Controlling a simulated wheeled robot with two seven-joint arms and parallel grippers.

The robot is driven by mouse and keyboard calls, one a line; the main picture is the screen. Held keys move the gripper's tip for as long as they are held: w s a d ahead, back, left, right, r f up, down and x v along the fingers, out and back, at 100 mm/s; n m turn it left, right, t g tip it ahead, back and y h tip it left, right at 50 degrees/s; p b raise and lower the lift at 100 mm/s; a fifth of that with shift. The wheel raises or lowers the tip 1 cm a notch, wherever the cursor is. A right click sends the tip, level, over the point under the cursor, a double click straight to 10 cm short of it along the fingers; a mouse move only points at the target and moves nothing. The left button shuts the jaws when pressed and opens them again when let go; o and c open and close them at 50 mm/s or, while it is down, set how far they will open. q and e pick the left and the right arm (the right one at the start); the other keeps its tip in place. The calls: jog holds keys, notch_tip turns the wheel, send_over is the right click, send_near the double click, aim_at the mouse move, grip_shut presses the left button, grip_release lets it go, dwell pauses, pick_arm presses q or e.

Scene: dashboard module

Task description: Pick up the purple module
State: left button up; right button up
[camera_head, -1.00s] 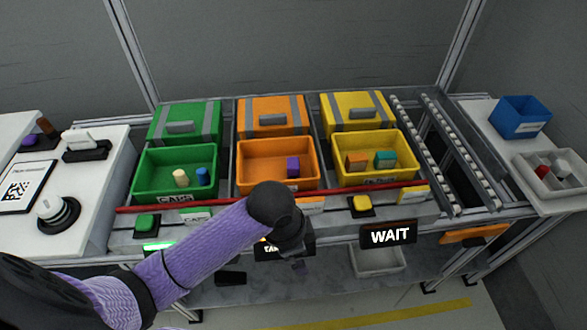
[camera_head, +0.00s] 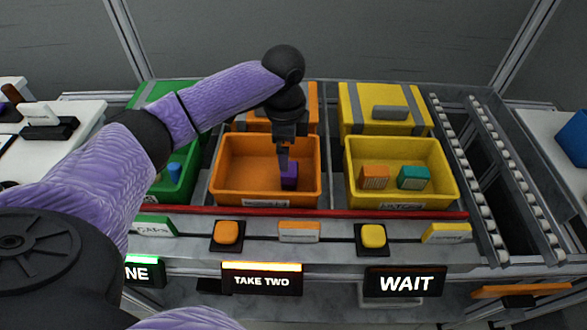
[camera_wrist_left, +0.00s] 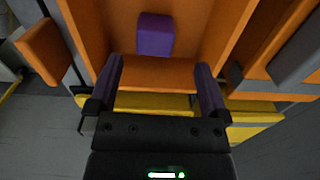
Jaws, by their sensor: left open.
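The purple module (camera_head: 290,176) is a small block on the floor of the open orange bin (camera_head: 229,189). My left gripper (camera_head: 285,155) reaches over the orange bin from above, with its fingers close to the module. In the left wrist view the purple module (camera_wrist_left: 155,35) lies beyond the gap between the two fingertips of my left gripper (camera_wrist_left: 158,75). The fingers are spread and nothing is between them. In the head view the fingers partly cover the module's left side. My right gripper is not in view.
The yellow bin (camera_head: 446,166) to the right holds an orange block (camera_head: 374,177) and a teal block (camera_head: 413,178). The green bin at left is partly behind my arm. A red rail (camera_head: 330,212) runs along the bins' front. The sign (camera_head: 261,281) reads TAKE TWO.

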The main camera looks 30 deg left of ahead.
aim_at(289, 174)
pick_arm(q)
jog(key=f+b, duration=0.1)
jog(key=f, duration=0.1)
jog(key=f+b, duration=0.1)
jog(key=f, duration=0.2)
jog(key=f+b, duration=0.2)
jog(key=f, duration=0.1)
jog(key=shift+s+d+f, duration=0.1)
jog(key=shift+d+f, duration=0.05)
jog(key=shift+d, duration=0.25)
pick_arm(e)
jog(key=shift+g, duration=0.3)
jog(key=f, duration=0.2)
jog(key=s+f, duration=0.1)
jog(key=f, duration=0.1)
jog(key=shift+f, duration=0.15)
pick_arm(q)
jog(key=shift+r, duration=0.25)
jog(key=c, duration=1.3)
